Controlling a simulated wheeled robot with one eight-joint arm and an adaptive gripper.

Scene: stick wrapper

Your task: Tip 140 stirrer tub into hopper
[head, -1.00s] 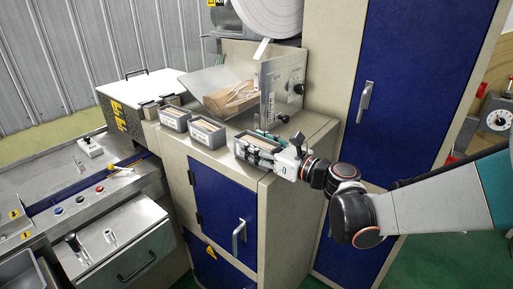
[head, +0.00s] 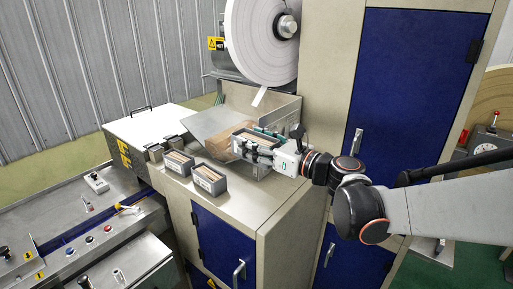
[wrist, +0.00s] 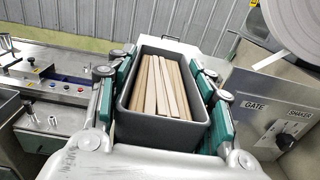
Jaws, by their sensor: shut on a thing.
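My gripper (head: 257,146) is shut on a grey tub (wrist: 152,128) of flat wooden stirrers (wrist: 160,85), with teal finger pads on both sides of it. The tub looks about level and its stirrers lie inside. In the head view, the held tub (head: 238,148) is above the cabinet top, in front of the hopper (head: 191,123). The hopper is a sloped metal trough with wooden sticks (head: 215,135) in it, partly hidden by my gripper and the tub. Two more grey tubs of stirrers, one left (head: 178,166) and one nearer (head: 210,184), stand on the cabinet top.
A panel marked GATE and SHAKER (wrist: 278,126) stands close to the right of my gripper. A large white paper roll (head: 258,40) hangs above the hopper, its strip dangling. The front right of the cabinet top (head: 255,205) is clear. A blue-doored cabinet (head: 410,90) rises at right.

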